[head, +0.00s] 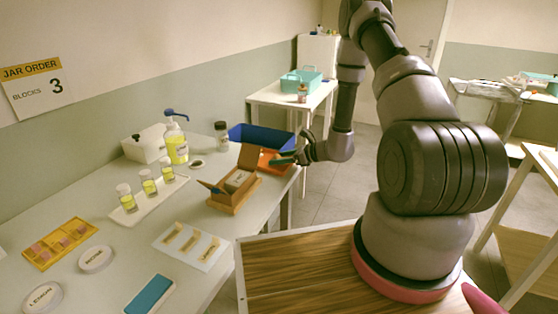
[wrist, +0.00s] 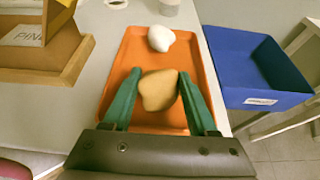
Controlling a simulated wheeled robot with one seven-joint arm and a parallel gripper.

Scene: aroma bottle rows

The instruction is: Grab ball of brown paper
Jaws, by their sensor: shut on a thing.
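The ball of brown paper (wrist: 158,90) is a tan, lumpy ball in the wrist view, between the two green fingers of my gripper (wrist: 160,92). The fingers are shut on it from left and right. It is over the near half of an orange tray (wrist: 122,72); I cannot tell whether it still touches the tray. In the head view my gripper (head: 285,159) reaches over the orange tray (head: 268,168) at the table's right edge, and the brown ball is too small to make out there.
A white crumpled ball (wrist: 160,38) lies at the tray's far end. A blue bin (wrist: 252,68) stands right of the tray. A cardboard box (head: 238,182) stands close on the left. A pump bottle (head: 175,145) and several vials are farther left.

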